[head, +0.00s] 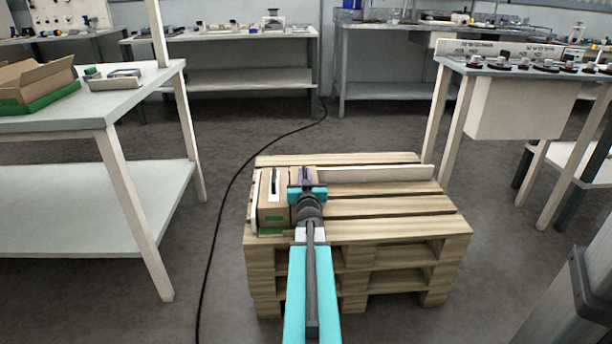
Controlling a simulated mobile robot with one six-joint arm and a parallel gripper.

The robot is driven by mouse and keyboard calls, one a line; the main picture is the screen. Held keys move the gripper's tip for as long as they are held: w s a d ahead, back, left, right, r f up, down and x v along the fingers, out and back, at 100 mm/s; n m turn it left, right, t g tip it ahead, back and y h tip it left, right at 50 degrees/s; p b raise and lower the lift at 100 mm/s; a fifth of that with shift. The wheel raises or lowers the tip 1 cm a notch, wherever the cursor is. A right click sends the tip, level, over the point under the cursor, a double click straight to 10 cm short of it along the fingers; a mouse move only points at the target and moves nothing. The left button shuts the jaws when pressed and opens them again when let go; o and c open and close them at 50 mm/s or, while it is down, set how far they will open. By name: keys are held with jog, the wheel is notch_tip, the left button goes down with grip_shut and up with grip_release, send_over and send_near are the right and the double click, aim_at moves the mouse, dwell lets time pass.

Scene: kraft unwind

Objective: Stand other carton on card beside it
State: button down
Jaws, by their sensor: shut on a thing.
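A brown carton (272,212) with a white strip on top and a green label low on its front stands at the left end of the wooden pallet stack (400,205). A pale thin edge, perhaps card, shows along its left side. My gripper (307,188) is over the pallet just right of this carton. It is shut on another brown carton (294,214), mostly hidden behind the gripper and wrist. The two cartons look side by side; I cannot tell whether they touch, or whether the held one rests on anything. Any card under it is hidden.
A long pale upright strip (375,173) lies along the pallet's back right. The pallet's right front is bare. A bench (80,115) with an open box stands left, another table (520,70) right. A black cable (235,185) crosses the floor.

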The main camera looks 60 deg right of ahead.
jog(key=shift+f, duration=0.1)
jog(key=c, duration=1.8)
grip_release()
jog(key=shift+o, duration=0.2)
jog(key=shift+r, duration=0.2)
jog(key=shift+p+v, duration=0.7)
jog(key=shift+v, duration=2.45)
jog(key=shift+d+r+p, duration=0.1)
jog(key=shift+p, duration=0.65)
